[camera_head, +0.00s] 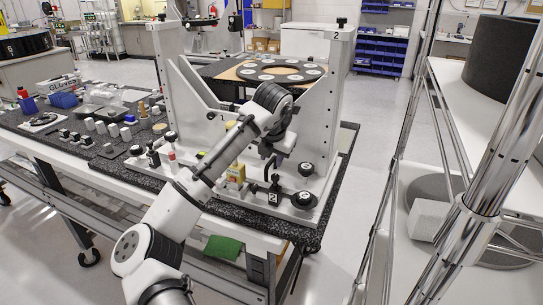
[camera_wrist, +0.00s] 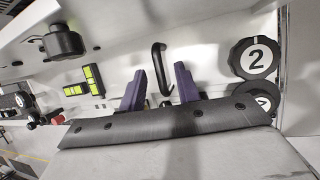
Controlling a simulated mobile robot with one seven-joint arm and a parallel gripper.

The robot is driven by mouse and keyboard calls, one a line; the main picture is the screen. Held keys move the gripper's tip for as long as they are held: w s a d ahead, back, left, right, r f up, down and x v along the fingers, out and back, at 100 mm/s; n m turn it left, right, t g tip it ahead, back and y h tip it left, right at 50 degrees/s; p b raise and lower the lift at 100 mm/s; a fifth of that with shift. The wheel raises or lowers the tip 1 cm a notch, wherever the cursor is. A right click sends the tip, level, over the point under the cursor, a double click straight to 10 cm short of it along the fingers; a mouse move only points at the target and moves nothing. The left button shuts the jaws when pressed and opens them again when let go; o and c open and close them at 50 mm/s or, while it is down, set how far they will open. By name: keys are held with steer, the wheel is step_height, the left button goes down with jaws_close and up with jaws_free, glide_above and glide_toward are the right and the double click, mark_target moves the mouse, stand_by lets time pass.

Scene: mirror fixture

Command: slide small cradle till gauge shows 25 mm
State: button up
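My gripper (camera_wrist: 160,78) shows two purple fingers, apart, in the wrist view. A black bent handle (camera_wrist: 159,58) on a white surface shows between the fingers; I cannot tell whether they touch it. In the head view my gripper (camera_head: 277,150) is at the lower front of the white mirror fixture (camera_head: 323,110), partly hidden by my wrist. I cannot identify the small cradle for certain, or whether the handle belongs to it. A dark-framed yellow-green piece (camera_wrist: 90,80) lies left of the fingers; no gauge reading is legible.
A black knob marked 2 (camera_wrist: 254,58) is right of the fingers, and a black cylindrical knob (camera_wrist: 63,42) is upper left. Small blocks crowd the bench's left. A metal rack (camera_head: 475,205) stands at right.

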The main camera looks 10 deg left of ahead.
steer(key=b+v, duration=0.2)
steer(key=v, duration=1.1)
steer(key=shift+s+r, duration=0.25)
steer(key=shift+r, duration=0.1)
